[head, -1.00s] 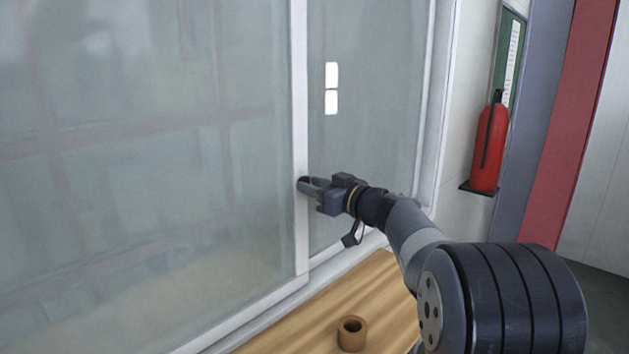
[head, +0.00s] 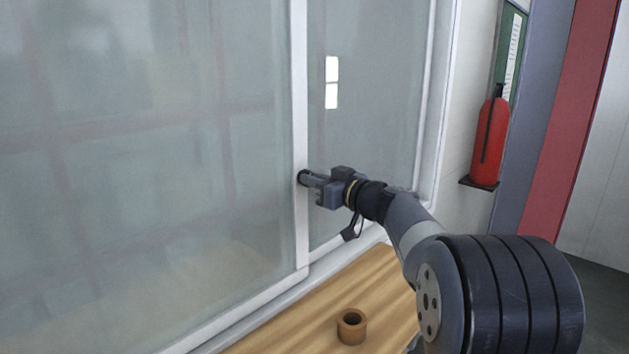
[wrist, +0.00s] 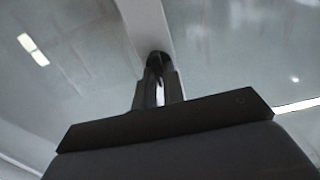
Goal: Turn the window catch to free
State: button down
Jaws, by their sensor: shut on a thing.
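The window catch (head: 301,177) is a small dark piece on the white upright frame bar (head: 300,120) between two glass panes. My gripper (head: 308,179) reaches it from the right and is shut on it. In the wrist view the catch (wrist: 158,57) shows as a dark rounded shape at the bar, with the gripper fingers (wrist: 158,88) around it. The fingers hide much of the catch, so its exact angle is hard to tell.
A wooden sill or bench (head: 300,318) lies below the window, with a brown ring-shaped roll (head: 352,327) on it. A red fire extinguisher (head: 490,142) hangs on the wall at the right. Large glass panes (head: 150,150) fill the left.

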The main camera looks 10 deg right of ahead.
jog(key=shift+f+b, duration=0.15)
jog(key=shift+b, duration=0.25)
jog(key=shift+w+d+m+b, duration=0.1)
jog(key=shift+m+b, duration=1.6)
jog(key=shift+m, duration=1.2)
jog(key=shift+d+m+b, duration=0.1)
jog(key=shift+m+b, duration=1.6)
jog(key=shift+m, duration=1.2)
jog(key=c, duration=1.5)
grip_release()
